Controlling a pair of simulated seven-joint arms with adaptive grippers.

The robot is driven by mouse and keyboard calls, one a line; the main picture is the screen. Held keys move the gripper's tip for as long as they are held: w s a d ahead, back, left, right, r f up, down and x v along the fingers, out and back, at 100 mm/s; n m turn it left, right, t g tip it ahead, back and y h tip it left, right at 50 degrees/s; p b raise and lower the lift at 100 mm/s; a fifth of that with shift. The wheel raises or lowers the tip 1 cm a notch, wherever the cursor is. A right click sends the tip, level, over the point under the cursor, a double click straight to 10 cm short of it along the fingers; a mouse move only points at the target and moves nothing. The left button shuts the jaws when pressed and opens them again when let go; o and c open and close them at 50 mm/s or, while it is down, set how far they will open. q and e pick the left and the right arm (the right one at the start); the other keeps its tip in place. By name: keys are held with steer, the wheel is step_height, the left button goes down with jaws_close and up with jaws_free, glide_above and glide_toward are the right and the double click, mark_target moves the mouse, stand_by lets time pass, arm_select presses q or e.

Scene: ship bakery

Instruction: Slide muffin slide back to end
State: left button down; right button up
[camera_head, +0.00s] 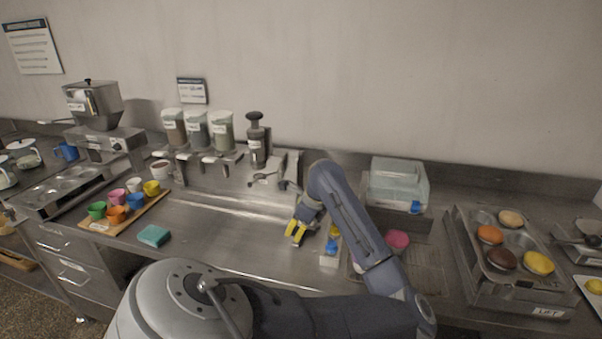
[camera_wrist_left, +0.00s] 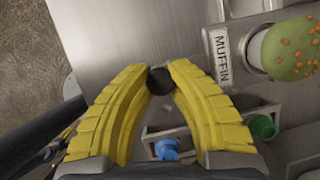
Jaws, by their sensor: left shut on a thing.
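My left gripper (camera_head: 296,232) is over the middle of the steel counter, its yellow fingers pointing down. In the left wrist view its fingertips (camera_wrist_left: 160,80) are closed on a round black knob (camera_wrist_left: 159,81). A white label reading MUFFIN (camera_wrist_left: 222,55) is on a steel part to the right of the fingers. Beside the label is a green, orange-spotted muffin-like top (camera_wrist_left: 291,48), cut off by the picture edge. The slide's body and the ends of its travel cannot be made out. My right gripper is not in view.
A white holder (camera_head: 328,262) with blue and yellow pieces stands just right of the gripper. Further right are a pink item (camera_head: 397,239), a clear-lidded box (camera_head: 398,184) and a muffin tin (camera_head: 516,266). Colored cups (camera_head: 117,214) and a teal sponge (camera_head: 154,236) lie left.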

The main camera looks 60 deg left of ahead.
arm_select(q)
steer(key=shift+w+d, duration=0.1)
stand_by(0.3)
steer(key=c, duration=1.1)
jaws_free()
steer(key=shift+r, duration=0.1)
steer(key=v, duration=1.2)
